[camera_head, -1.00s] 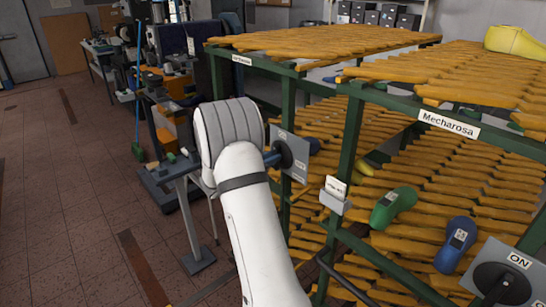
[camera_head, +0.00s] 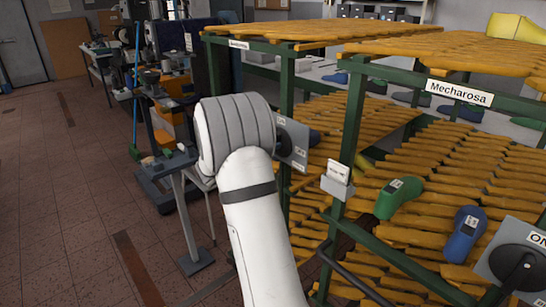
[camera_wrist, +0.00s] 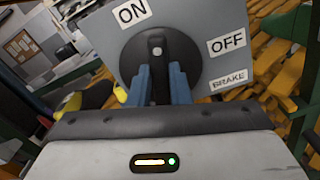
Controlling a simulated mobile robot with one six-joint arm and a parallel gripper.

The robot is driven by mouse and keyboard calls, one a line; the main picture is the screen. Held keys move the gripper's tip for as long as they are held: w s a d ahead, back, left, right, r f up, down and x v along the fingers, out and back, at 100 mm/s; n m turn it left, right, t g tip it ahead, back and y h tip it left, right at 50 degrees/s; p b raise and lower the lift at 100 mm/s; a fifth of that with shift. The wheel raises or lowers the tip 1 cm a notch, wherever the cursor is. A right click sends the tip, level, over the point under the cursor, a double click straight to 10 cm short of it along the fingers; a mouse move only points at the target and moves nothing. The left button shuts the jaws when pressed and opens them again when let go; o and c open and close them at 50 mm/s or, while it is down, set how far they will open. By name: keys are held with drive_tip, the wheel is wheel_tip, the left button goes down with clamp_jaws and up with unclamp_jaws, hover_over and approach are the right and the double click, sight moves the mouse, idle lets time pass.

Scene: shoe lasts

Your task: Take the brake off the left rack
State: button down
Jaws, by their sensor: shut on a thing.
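The left rack (camera_head: 288,88) has a green frame and orange shoe lasts on its shelves. Its brake box (camera_head: 297,148) is a grey plate beside my white wrist in the head view. In the wrist view the brake plate (camera_wrist: 120,50) carries ON, OFF and BRAKE labels around a round black knob (camera_wrist: 193,48). The knob's handle (camera_wrist: 157,46) points up in the picture, between ON and OFF, closer to ON. My gripper (camera_wrist: 158,88) is shut on this handle, one blue finger on each side.
The right rack, labelled Mecharosa (camera_head: 459,92), stands close by with its own brake box (camera_head: 515,250). A green last (camera_head: 398,197) and a blue last (camera_head: 465,235) lie in it. A grey stand (camera_head: 184,215) is left of my arm. The floor further left is clear.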

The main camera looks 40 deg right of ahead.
drive_tip(key=m+b, duration=0.4)
drive_tip(key=b, duration=0.4)
drive_tip(key=m+b, duration=0.5)
drive_tip(key=b, duration=0.3)
drive_tip(key=f+m+b, duration=0.1)
drive_tip(key=m+b, duration=0.4)
drive_tip(key=b, duration=0.4)
drive_tip(key=shift+s+a, duration=0.15)
drive_tip(key=shift+s, duration=0.2)
drive_tip(key=c, duration=1.3)
unclamp_jaws()
drive_tip(key=shift+c, duration=0.2)
